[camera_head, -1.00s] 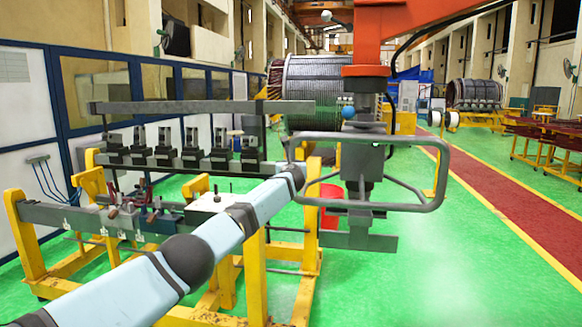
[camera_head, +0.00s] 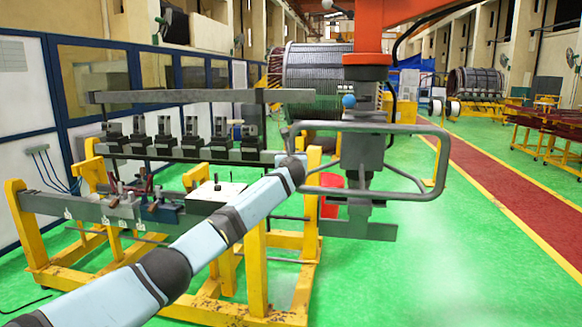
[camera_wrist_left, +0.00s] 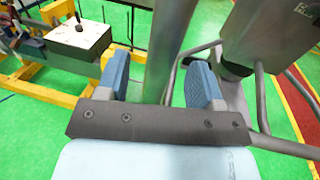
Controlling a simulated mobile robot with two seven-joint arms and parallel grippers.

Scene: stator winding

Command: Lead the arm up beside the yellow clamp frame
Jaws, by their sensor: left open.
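The yellow clamp frame (camera_head: 258,270) stands at left and centre in the head view. It carries a grey rail and a row of dark clamps (camera_head: 165,142). My left arm crosses in front of it, and its end is at the right part of the frame, beside the grey tube handle (camera_head: 425,195) of the hanging tool. In the left wrist view my left gripper (camera_wrist_left: 160,78) is open, with blue fingers apart. A grey bar (camera_wrist_left: 167,45) shows between the fingers; I cannot tell whether they touch it. The yellow frame (camera_wrist_left: 45,85) shows at left there. My right gripper is not seen.
The grey hanging tool (camera_head: 362,155) under an orange arm (camera_head: 368,30) stands close by my left arm's end. A white box (camera_head: 215,190) sits on the frame. A red bucket (camera_head: 332,198) is behind. Green floor (camera_head: 460,270) is clear at right.

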